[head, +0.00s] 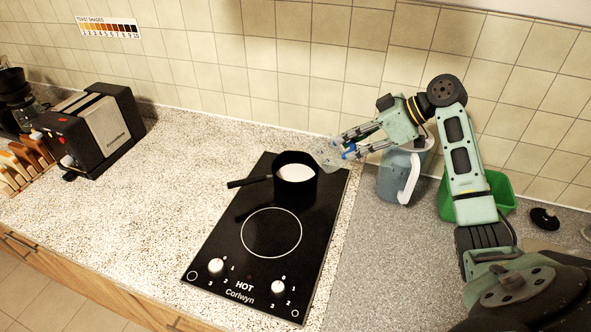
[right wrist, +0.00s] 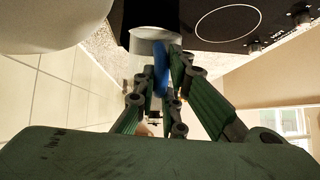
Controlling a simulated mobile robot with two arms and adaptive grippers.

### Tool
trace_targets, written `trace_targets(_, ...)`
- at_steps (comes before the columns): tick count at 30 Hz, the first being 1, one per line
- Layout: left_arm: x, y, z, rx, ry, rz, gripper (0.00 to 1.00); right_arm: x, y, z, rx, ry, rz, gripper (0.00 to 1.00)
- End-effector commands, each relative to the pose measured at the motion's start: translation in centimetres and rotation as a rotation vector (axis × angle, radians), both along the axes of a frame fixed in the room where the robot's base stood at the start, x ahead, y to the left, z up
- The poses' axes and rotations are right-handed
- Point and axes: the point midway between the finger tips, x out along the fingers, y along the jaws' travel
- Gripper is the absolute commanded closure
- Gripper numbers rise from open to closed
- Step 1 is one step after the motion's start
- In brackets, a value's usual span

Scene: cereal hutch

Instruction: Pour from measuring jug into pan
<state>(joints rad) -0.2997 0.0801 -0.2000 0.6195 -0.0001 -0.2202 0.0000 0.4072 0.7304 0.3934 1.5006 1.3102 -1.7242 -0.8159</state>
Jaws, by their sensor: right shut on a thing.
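The pan (head: 296,185) is small and black with a handle to the left, standing on the far part of the black hob (head: 236,272). Something white shows inside it. The clear measuring jug (head: 325,155) is at the pan's upper right, beside and above its rim, and looks tilted toward the pan. My right gripper (head: 350,151) is shut on the jug. The jug also shows in the right wrist view (right wrist: 150,48) beyond the fingertips, with a blue part between the fingers. I cannot see liquid flowing. My left gripper is out of view.
A translucent pitcher (head: 388,180) with a white handle stands below my right wrist. A green container (head: 505,192) sits behind my right arm. A toaster (head: 106,130) stands at the left. The speckled counter (head: 180,190) between toaster and hob is clear.

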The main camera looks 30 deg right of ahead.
Motion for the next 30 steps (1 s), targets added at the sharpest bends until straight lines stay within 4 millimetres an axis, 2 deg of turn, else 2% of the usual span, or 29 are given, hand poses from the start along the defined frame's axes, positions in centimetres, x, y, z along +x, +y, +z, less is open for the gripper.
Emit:
trace_targets(1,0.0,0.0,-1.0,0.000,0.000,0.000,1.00,-0.3,-0.3,-0.2,0.027,-0.035,-0.002,1.00)
trace_targets(9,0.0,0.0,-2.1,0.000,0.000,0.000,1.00,-2.1,-1.7,3.1,0.130,-0.173,-0.003,1.00)
trace_targets(11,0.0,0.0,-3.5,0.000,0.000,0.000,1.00,-2.6,-2.1,2.9,0.161,-0.211,-0.004,1.00)
trace_targets(21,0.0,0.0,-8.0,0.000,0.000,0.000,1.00,-4.6,-3.6,4.3,0.306,-0.399,-0.006,1.00)
trace_targets(30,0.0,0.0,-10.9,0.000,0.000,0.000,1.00,-5.5,-4.4,5.2,0.398,-0.516,-0.006,1.00)
